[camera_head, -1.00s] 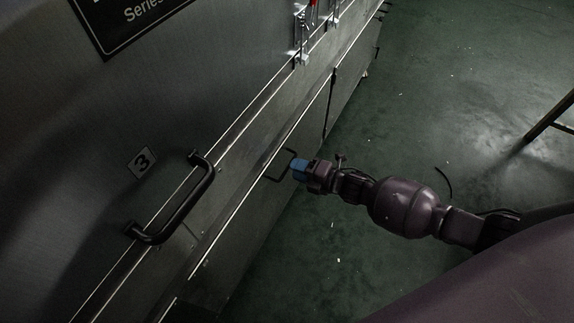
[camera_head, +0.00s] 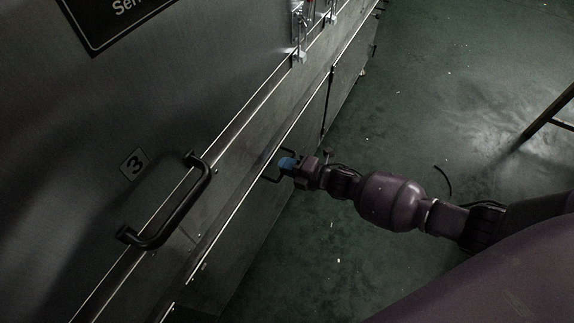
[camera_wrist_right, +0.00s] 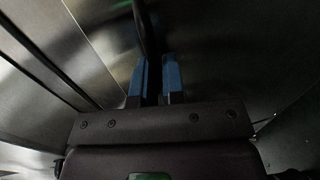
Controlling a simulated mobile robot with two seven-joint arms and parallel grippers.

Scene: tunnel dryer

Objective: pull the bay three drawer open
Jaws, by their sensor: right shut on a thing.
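The bay three drawer front (camera_head: 240,245) is a grey metal panel low on the machine, below the plate marked 3 (camera_head: 134,164). A thin dark bar handle (camera_head: 270,180) stands out from it. My right gripper (camera_head: 286,164), with blue fingertips, is at this handle and shut on it. In the right wrist view the blue fingers (camera_wrist_right: 154,80) stand close on both sides of a dark bar (camera_wrist_right: 146,35). The gripper hides part of the handle. I see no clear gap at the drawer. My left gripper is out of view.
A thicker black handle (camera_head: 165,212) sits on the panel above, beside the 3 plate. Metal latches (camera_head: 299,35) stand farther along the machine. The green floor (camera_head: 420,120) is mostly clear, with a dark stand leg (camera_head: 545,125) at the right.

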